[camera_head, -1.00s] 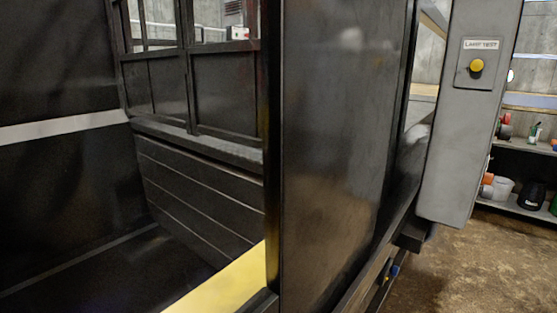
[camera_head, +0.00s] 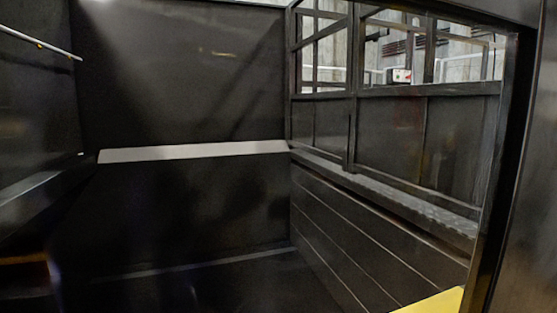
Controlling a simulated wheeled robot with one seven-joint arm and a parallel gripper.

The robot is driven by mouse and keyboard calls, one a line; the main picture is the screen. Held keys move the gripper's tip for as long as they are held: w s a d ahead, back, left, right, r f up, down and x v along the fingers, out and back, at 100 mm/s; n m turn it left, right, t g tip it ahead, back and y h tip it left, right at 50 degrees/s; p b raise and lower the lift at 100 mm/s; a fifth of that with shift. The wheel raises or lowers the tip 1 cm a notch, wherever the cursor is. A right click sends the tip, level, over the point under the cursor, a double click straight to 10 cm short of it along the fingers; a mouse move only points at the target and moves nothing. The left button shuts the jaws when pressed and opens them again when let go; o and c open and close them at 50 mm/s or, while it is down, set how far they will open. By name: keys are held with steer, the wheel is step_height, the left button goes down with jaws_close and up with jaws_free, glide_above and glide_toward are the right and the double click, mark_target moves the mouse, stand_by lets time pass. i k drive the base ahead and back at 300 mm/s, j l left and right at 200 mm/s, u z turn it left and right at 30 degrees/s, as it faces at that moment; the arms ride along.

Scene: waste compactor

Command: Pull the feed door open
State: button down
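My gripper is not in view. I look into a dark, box-like chamber of the compactor. I cannot tell for sure which panel is the feed door. A dark upright panel (camera_head: 532,190) fills the right edge, with its black frame post (camera_head: 500,165) beside the chamber opening. The chamber's back wall (camera_head: 185,75) is black with a pale horizontal stripe (camera_head: 190,151). No handle shows on the right panel.
A black side wall (camera_head: 375,230) with a ledge and barred windows above (camera_head: 385,45) bounds the chamber on the right. A yellow surface (camera_head: 435,302) lies at the lower right. A pale rod (camera_head: 40,42) sticks out at the upper left. The floor is dark.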

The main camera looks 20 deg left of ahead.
mark_target(513, 269)
steer(key=k+u, duration=0.5)
steer(key=u, duration=1.45)
steer(key=k+l+u, duration=0.1)
steer(key=k+u, duration=0.65)
steer(key=u, duration=0.15)
